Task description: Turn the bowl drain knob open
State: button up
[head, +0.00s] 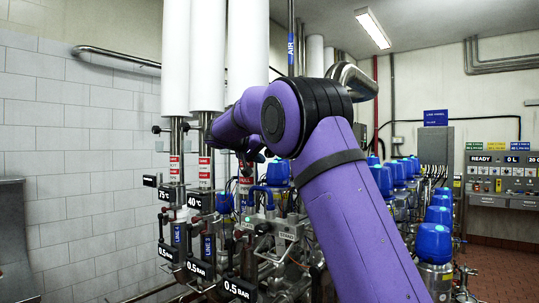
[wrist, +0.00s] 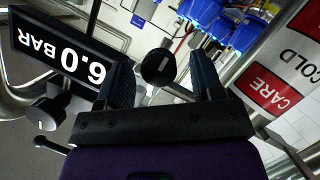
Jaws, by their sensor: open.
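In the wrist view my gripper (wrist: 163,62) is open, with its two dark fingers apart. A round black knob (wrist: 158,67) with a small light mark shows between the fingers. I cannot tell whether the fingers touch it, and no label on it reads as bowl drain. A second black knob (wrist: 46,113) with a light line sits to the left, below the 6.0 BAR display (wrist: 62,58). In the head view my purple arm reaches in among the pipes and hides most of the gripper and whatever is at it.
A red and white CARE COLD label (wrist: 285,80) is close right of the fingers. Blue-capped valves (head: 434,243) stand in rows right of my arm. White vertical pipes (head: 207,55) and small displays (head: 240,289) crowd the left. A control panel (head: 503,175) is on the right wall.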

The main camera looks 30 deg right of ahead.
jog(key=shift+x, duration=0.85)
jog(key=shift+c, duration=0.2)
jog(key=c, duration=0.9)
